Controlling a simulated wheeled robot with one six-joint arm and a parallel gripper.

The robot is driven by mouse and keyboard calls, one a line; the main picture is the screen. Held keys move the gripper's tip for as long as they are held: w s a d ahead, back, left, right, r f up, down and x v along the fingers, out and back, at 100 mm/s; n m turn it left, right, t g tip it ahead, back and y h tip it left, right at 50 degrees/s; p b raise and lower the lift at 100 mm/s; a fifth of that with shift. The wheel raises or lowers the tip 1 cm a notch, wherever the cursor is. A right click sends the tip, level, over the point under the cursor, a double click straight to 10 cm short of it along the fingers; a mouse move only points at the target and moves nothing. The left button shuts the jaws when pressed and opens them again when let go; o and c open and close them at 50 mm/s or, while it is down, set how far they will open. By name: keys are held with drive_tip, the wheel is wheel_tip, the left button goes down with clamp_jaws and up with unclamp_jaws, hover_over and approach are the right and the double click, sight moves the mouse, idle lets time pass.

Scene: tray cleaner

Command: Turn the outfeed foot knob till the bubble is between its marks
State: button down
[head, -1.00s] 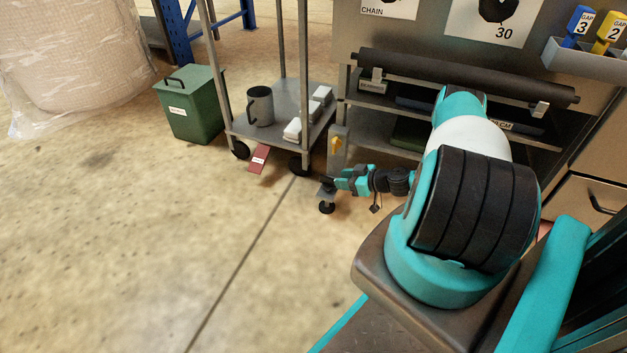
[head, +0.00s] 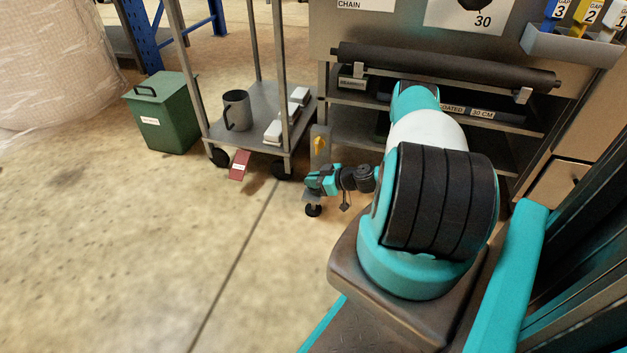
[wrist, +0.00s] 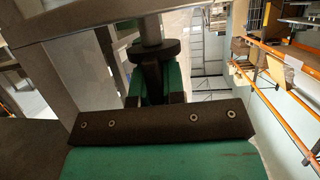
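In the wrist view, a dark round knob (wrist: 153,50) hangs on a grey stem beside a grey metal frame. My gripper (wrist: 152,75) is right at this knob, with its teal-and-dark fingers just below the disc. I cannot tell whether the fingers close on it or only stand beside it. In the head view my gripper (head: 314,183) is low, by the machine's front left corner, just above a black foot (head: 313,210) on the floor. The foot's knob is not clear there. The level bubble and its marks are not visible in either view.
A grey cart (head: 255,140) with a mug (head: 236,110) and white blocks stands left of my gripper. A yellow switch (head: 319,146) is above my gripper. A green bin (head: 160,112) stands farther left. The front floor is clear.

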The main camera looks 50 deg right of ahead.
drive_tip(key=shift+a+r+m+h+p, duration=0.1)
drive_tip(key=shift+r+m+h+p, duration=0.2)
drive_tip(key=shift+m+h+p, duration=0.7)
drive_tip(key=shift+h+p, duration=0.4)
drive_tip(key=shift+p, duration=0.5)
drive_tip(key=shift+m+h+p, duration=0.9)
drive_tip(key=shift+m+h, duration=0.1)
drive_tip(key=shift+m, duration=0.1)
drive_tip(key=shift+f+m+h, duration=0.3)
drive_tip(key=shift+m+h, duration=0.1)
drive_tip(key=shift+h, duration=0.1)
drive_tip(key=c, duration=1.2)
unclamp_jaws()
